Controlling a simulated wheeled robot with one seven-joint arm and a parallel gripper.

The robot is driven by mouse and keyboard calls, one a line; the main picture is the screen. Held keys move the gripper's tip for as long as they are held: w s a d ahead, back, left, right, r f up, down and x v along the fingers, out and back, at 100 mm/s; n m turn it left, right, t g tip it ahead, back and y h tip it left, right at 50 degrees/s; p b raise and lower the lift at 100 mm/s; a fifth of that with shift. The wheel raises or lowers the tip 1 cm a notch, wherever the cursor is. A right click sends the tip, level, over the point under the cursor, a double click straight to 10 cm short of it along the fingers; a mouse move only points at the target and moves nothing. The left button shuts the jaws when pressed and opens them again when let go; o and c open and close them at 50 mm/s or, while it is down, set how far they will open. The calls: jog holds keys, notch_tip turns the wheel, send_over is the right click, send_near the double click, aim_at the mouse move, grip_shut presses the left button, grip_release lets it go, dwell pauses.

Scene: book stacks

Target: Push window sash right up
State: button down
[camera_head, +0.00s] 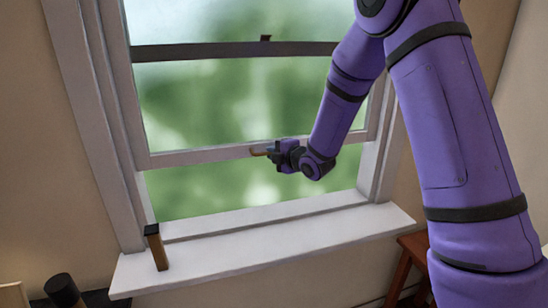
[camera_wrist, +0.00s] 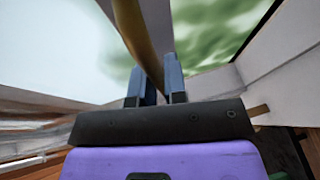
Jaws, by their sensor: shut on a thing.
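The white window sash (camera_head: 205,155) is raised partway, with an open gap between its bottom rail and the sill. A tan, brass-like handle (camera_head: 258,152) is at its bottom rail; it also shows as a curved bar in the wrist view (camera_wrist: 136,36). My gripper (camera_head: 271,151) is at the rail, right of the middle of the window. Its two blue-grey fingers (camera_wrist: 158,88) are shut on the handle in the wrist view. The fingertip contact is partly hidden behind the bar.
A white sill (camera_head: 290,238) runs below the opening. A small brown, dark-topped block (camera_head: 157,247) stands at its left end. A dark crossbar (camera_head: 215,50) spans the upper window. A reddish wooden piece of furniture (camera_head: 405,268) stands at lower right, and a dark cylinder (camera_head: 62,290) at lower left.

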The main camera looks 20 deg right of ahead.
jog(key=c, duration=1.5)
grip_release()
jog(key=shift+o, duration=0.2)
jog(key=v, duration=1)
jog(key=shift+s, duration=0.4)
jog(key=shift+d+r, duration=0.1)
jog(key=shift+d, duration=0.05)
jog(key=shift+r, duration=0.1)
